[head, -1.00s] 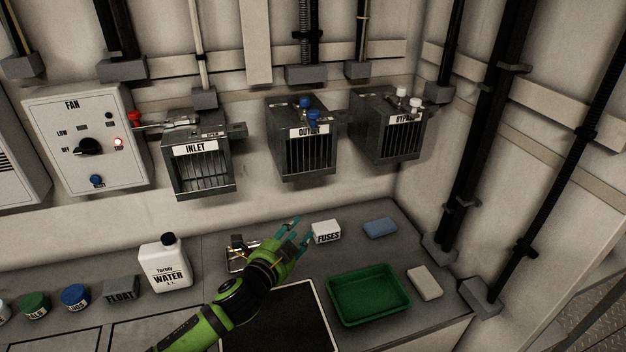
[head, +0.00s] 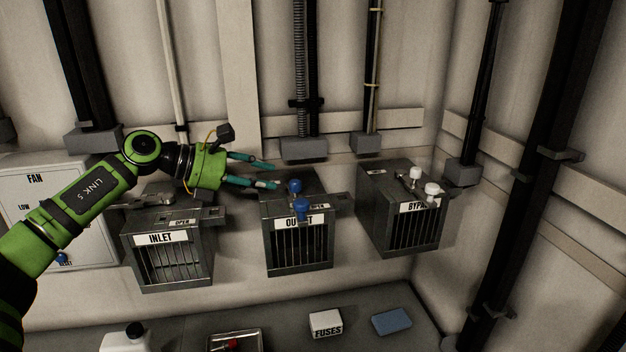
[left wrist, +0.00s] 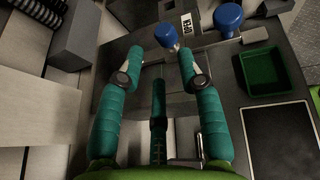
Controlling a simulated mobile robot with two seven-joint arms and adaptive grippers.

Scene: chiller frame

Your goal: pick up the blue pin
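Two blue-headed parts stand on top of the dark OUTLET box (head: 297,243): a rear blue knob (head: 295,186) and a front blue knob (head: 301,208). I cannot tell which is the blue pin, as the shafts are mostly hidden. My left gripper (head: 273,176) is open and empty, just left of the rear knob, its fingers pointing right towards it. In the left wrist view one blue knob (left wrist: 166,35) shows just beyond the gap between the open fingertips, apart from them. The other blue knob (left wrist: 229,17) is farther right. My right gripper is not in view.
The INLET box (head: 168,258) is at left, below my arm. The BYPASS box (head: 400,229) with white knobs (head: 416,174) is at right. Below are a FUSES box (head: 325,323), a blue block (head: 391,321), a small tray (head: 212,344) and a green tray (left wrist: 277,91).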

